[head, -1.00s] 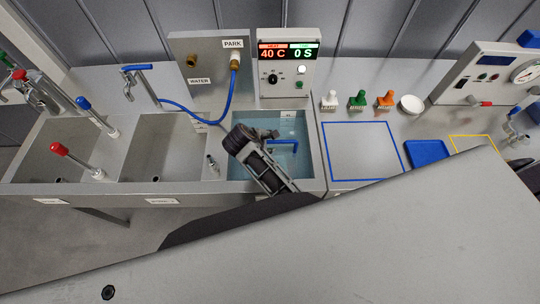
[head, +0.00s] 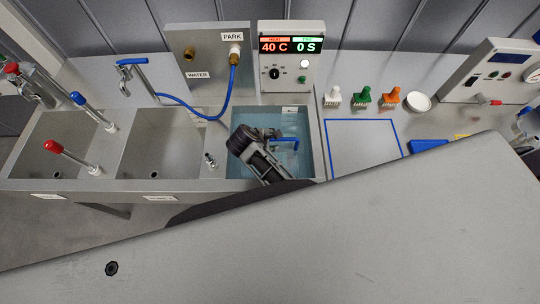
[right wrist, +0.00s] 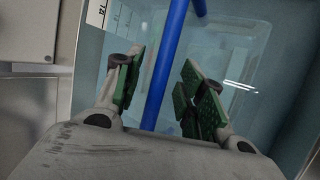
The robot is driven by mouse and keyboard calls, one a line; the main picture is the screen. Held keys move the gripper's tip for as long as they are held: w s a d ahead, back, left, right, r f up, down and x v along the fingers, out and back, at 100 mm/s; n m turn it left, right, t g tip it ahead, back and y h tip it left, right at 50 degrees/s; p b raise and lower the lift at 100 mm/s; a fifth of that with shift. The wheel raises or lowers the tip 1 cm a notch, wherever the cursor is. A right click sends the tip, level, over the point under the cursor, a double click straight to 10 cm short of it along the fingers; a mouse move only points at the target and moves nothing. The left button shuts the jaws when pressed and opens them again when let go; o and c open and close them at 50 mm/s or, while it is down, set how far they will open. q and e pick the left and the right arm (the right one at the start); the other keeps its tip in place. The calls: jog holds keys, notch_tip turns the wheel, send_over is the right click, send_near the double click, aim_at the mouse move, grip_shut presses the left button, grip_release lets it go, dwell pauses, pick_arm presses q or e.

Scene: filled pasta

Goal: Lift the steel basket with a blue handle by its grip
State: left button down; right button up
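The steel basket's blue handle (head: 284,139) shows over the water bath in the head view. In the right wrist view the blue grip bar (right wrist: 166,70) runs between the two green-padded fingers of my right gripper (right wrist: 163,84). The fingers are open, with a gap on each side of the bar. In the head view my right gripper (head: 268,146) is over the bath, close to the handle, its fingertips hard to make out. The basket body is under the water and only faint. A grey mechanical part at the far left may be my left gripper; its fingers are unclear.
The water bath (head: 314,160) has steel walls close around the gripper. A control box (head: 290,55) stands behind it. Two empty sinks (head: 160,140) with taps are to the left.

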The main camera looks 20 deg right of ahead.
grip_shut()
jog(key=shift+w+r, duration=0.1)
jog(key=shift+r, duration=0.05)
dwell(0.5)
notch_tip(320, 180, up, 18)
dwell(0.8)
dwell(0.5)
